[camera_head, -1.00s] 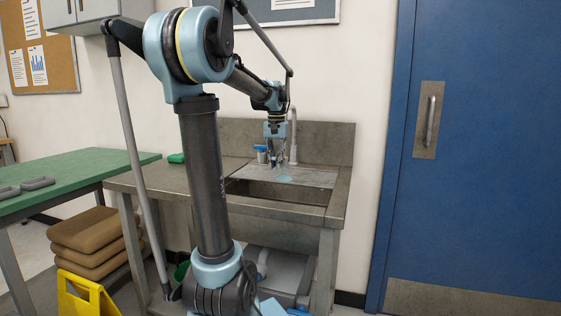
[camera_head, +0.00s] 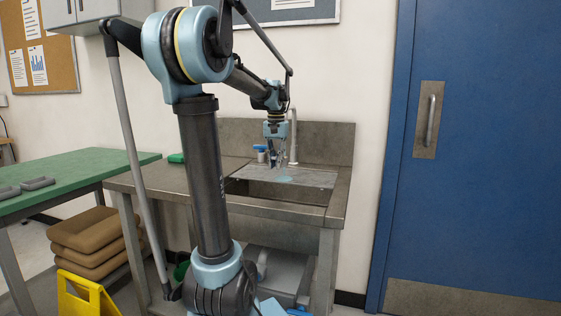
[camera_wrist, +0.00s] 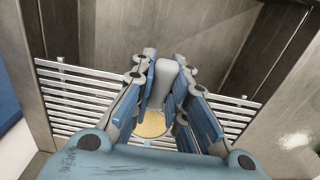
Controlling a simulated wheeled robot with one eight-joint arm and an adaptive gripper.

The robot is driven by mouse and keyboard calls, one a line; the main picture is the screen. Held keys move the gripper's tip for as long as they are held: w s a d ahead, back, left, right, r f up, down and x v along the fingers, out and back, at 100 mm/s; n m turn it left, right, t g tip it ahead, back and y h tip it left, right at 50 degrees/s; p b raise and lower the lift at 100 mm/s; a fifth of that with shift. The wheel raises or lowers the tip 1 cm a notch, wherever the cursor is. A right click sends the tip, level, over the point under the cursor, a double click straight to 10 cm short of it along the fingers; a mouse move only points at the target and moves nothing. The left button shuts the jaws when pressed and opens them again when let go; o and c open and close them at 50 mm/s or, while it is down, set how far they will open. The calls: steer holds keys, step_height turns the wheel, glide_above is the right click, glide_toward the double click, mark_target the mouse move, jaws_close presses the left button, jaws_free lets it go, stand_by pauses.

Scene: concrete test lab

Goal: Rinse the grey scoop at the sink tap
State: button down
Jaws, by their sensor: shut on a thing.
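My gripper (camera_head: 277,163) is over the sink (camera_head: 265,193), just in front of the upright metal tap (camera_head: 293,135). In the wrist view its blue fingers (camera_wrist: 168,105) are closed around a smooth grey rounded piece (camera_wrist: 166,80), which looks like part of the grey scoop. The fingers hide most of it, and its full shape cannot be made out. Below the fingers is the slatted metal grate (camera_wrist: 75,95) of the sink. I cannot tell whether water is running.
A light-blue round patch (camera_head: 286,179) lies on the grate, and a blue-topped item (camera_head: 261,147) stands left of the tap. A green table (camera_head: 85,172) with grey trays (camera_head: 38,183) is at left. A yellow floor sign (camera_head: 82,298) and stacked brown cushions (camera_head: 98,240) stand below. A blue door (camera_head: 490,170) is at right.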

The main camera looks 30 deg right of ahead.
steer(key=s+a+r, duration=0.3)
steer(key=shift+a+r, duration=0.3)
steer(key=shift+r, duration=0.1)
steer(key=shift+s, duration=0.1)
stand_by(0.8)
